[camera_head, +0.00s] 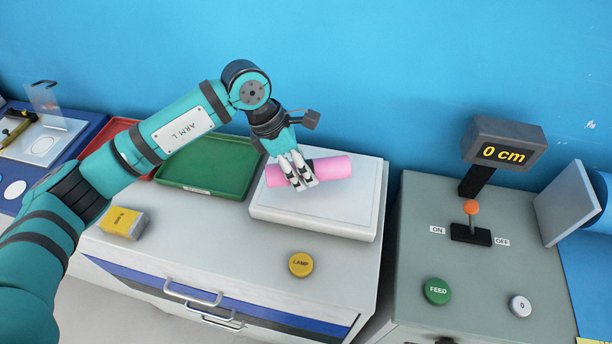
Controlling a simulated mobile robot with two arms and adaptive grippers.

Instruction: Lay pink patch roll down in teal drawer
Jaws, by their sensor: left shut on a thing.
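The pink patch roll (331,168) lies on its side, level with the top of a white raised pad (354,205) on the cabinet. My left gripper (303,181) is over the roll with its pale fingers shut around the middle of it. I cannot tell whether the roll touches the pad. Drawers with metal handles (193,292) show at the cabinet front, below the top, and look shut. A blue drawer front (146,279) is seen; no teal drawer can be made out. My right gripper is out of view.
A green tray (207,168) and a red tray (113,136) lie left of the pad. A yellow box (124,222) and a yellow lamp button (300,264) sit on the cabinet top.

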